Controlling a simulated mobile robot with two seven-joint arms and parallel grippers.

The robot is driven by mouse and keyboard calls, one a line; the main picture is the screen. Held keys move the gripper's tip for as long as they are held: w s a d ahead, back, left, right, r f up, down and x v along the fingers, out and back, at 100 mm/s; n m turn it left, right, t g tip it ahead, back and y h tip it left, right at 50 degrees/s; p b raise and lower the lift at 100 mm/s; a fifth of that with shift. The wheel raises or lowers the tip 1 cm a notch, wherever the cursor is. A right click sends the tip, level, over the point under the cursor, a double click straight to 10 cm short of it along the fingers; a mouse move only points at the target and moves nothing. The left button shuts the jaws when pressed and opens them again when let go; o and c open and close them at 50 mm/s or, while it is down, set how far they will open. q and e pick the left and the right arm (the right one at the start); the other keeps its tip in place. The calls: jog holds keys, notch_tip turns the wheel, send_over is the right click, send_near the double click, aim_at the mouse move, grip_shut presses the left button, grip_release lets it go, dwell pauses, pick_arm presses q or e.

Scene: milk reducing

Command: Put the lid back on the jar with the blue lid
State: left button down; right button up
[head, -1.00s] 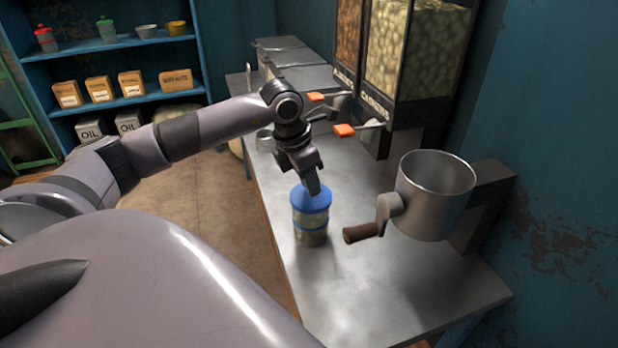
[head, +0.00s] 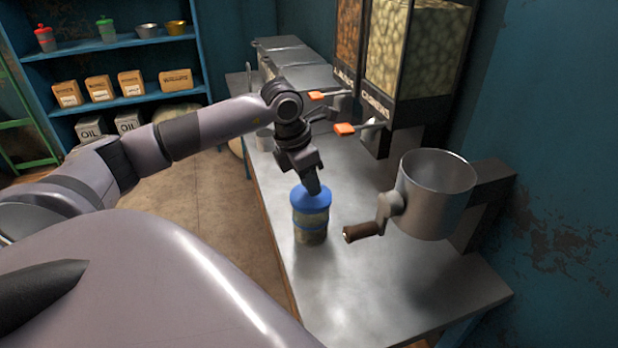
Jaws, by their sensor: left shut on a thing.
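The jar (head: 310,226) stands upright on the metal table (head: 345,285). It is a see-through jar with a blue band around its middle. The blue lid (head: 311,199) is at the jar's top and looks level; I cannot tell whether it is fully seated. My left gripper (head: 312,188) comes down from above and is shut on the lid's top. Its fingertips are partly hidden from this angle. My right gripper is not in view.
A metal pot with a wooden-handled crank (head: 436,195) is mounted right of the jar. Dispensers with orange-tipped levers (head: 345,129) stand behind. Lidded metal bins (head: 295,62) are at the table's far end. The table's front part is clear.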

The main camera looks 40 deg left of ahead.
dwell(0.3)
pick_arm(q)
jog(key=shift+c, duration=2)
grip_release()
jog(key=shift+r, duration=0.1)
jog(key=shift+r+p, duration=2.6)
jog(key=shift+r, duration=0.8)
grip_shut()
